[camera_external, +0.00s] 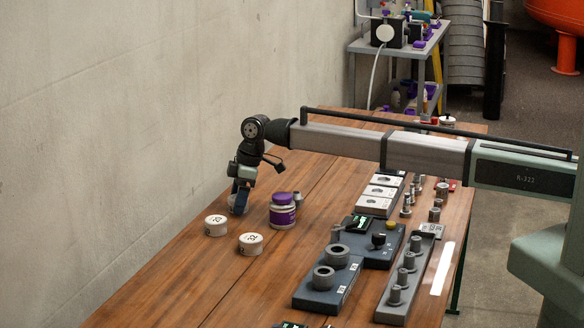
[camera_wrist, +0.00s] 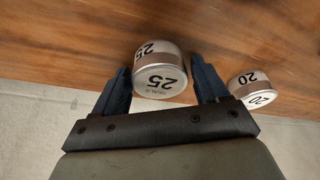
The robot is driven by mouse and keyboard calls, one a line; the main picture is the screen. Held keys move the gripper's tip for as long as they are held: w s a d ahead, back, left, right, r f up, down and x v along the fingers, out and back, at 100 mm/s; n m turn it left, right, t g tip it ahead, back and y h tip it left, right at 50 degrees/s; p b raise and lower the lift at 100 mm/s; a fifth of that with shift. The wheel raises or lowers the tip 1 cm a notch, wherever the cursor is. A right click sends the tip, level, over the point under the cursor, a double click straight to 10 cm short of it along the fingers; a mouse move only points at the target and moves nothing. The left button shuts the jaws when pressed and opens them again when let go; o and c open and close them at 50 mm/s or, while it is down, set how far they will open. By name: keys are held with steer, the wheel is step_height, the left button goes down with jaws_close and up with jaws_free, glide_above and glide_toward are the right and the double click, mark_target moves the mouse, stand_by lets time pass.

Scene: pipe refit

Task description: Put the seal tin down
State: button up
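A round, pale seal tin marked 25 (camera_wrist: 160,78) sits between the two blue fingers of my gripper (camera_wrist: 161,80) in the wrist view, with its lid toward the camera. In the outside view my gripper (camera_external: 240,200) points down at the far left of the wooden table, low over the top. The tin is partly hidden there by the fingers. I cannot tell whether its base touches the wood. A second tin marked 20 (camera_wrist: 254,90) stands just outside the right finger in the wrist view.
Two white-lidded tins (camera_external: 215,225) (camera_external: 250,243) stand near my gripper. A purple-lidded jar (camera_external: 283,211) is close on its right. A dark fixture block (camera_external: 328,282) and a grey tray of fittings (camera_external: 405,282) lie further right. The front-left wooden table (camera_external: 190,285) is clear.

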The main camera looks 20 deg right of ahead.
steer(key=shift+o, duration=0.9)
steer(key=v, duration=1.2)
steer(key=shift+r, duration=0.15)
